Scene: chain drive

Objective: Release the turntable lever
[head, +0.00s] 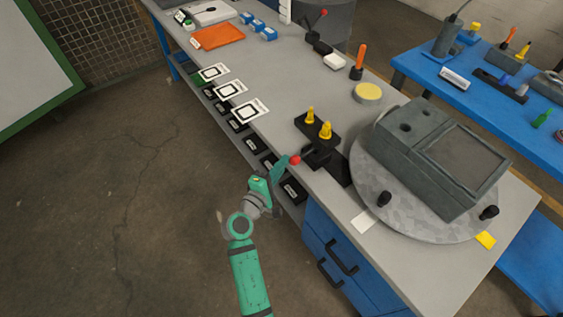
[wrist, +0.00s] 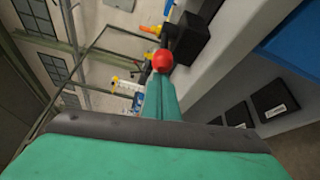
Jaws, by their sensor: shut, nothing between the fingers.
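The turntable (head: 365,205) is a round grey metal disc on the bench, with a grey box-shaped housing (head: 405,150) on it. A lever with a red ball knob (head: 295,160) sticks out from a black block (head: 321,157) at the turntable's left edge. The red knob also shows in the wrist view (wrist: 162,61). My gripper (head: 280,166) is green and shut, with its tips right by the red knob. In the wrist view the fingers (wrist: 160,85) point at the knob, which sits at their tips. I cannot tell whether they touch it.
Yellow-topped pegs (head: 325,130) stand on a black plate behind the lever. The bench front (head: 290,205) with black bins lies close to my arm. White framed cards (head: 250,110) lie along the bench edge. The floor (head: 130,200) at left is free.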

